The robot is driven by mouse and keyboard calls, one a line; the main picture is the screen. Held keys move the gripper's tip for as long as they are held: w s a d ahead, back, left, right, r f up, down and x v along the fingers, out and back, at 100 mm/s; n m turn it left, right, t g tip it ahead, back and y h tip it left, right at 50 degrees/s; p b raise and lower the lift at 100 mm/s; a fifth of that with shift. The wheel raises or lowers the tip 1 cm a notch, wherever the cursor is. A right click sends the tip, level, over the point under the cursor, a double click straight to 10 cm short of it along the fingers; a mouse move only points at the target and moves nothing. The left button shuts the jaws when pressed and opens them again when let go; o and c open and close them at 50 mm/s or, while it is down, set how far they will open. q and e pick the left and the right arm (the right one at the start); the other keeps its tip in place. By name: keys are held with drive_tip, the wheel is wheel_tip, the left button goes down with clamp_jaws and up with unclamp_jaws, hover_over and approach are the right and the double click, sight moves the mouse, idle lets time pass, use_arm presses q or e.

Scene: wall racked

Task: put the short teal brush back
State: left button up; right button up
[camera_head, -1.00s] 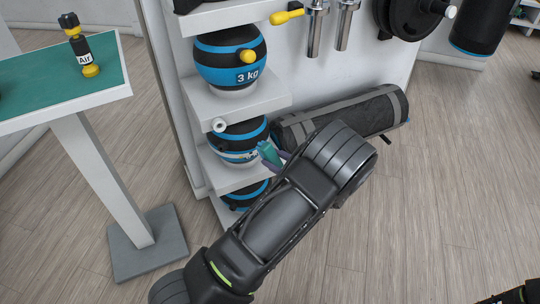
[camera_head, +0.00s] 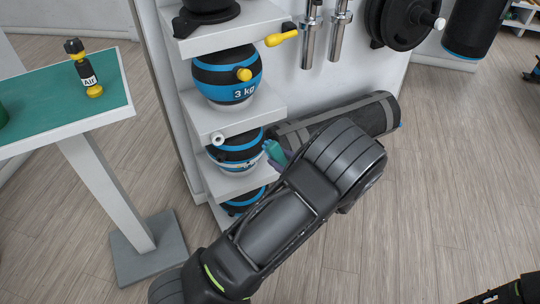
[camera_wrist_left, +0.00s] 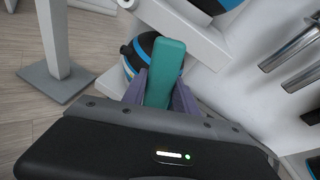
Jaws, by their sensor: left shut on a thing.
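My left gripper (camera_head: 282,158) is shut on the teal brush (camera_head: 273,149), in front of the right side of the rack's middle shelf. In the left wrist view the brush (camera_wrist_left: 166,72) stands up between the two purple-grey fingers of the left gripper (camera_wrist_left: 160,92). Its teal block end shows; the rest is hidden by the gripper. In the head view my forearm hides much of the gripper. My right gripper is not seen; only a dark part of my own body shows at the bottom right corner.
A white rack (camera_head: 203,118) holds blue-black balls, including a 3 kg ball (camera_head: 228,75). A rolled grey mat (camera_head: 365,118) lies behind my arm. A yellow-handled item (camera_head: 282,39) and metal cylinders (camera_head: 312,40) hang on the wall. A teal-topped table (camera_head: 50,105) carries an Air bottle (camera_head: 85,70).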

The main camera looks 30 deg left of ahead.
use_arm(q)
drive_tip(key=s+d+r+m+t+p, duration=0.1)
drive_tip(key=d+r+p, duration=0.3)
drive_tip(key=r+p, duration=0.4)
drive_tip(key=s+d+r+m+t+h+p, duration=0.1)
drive_tip(key=s+d+r+p, duration=0.2)
drive_tip(key=r+p, duration=0.5)
drive_tip(key=s+d+r+m+t+h+p, duration=0.1)
drive_tip(key=d+r+p, duration=0.4)
drive_tip(key=r, duration=1.3)
drive_tip(key=s+t+p, duration=0.1)
drive_tip(key=p, duration=0.2)
drive_tip(key=shift+s+d+m, duration=0.15)
drive_tip(key=shift+d+m, duration=0.25)
drive_tip(key=shift+f, duration=0.1)
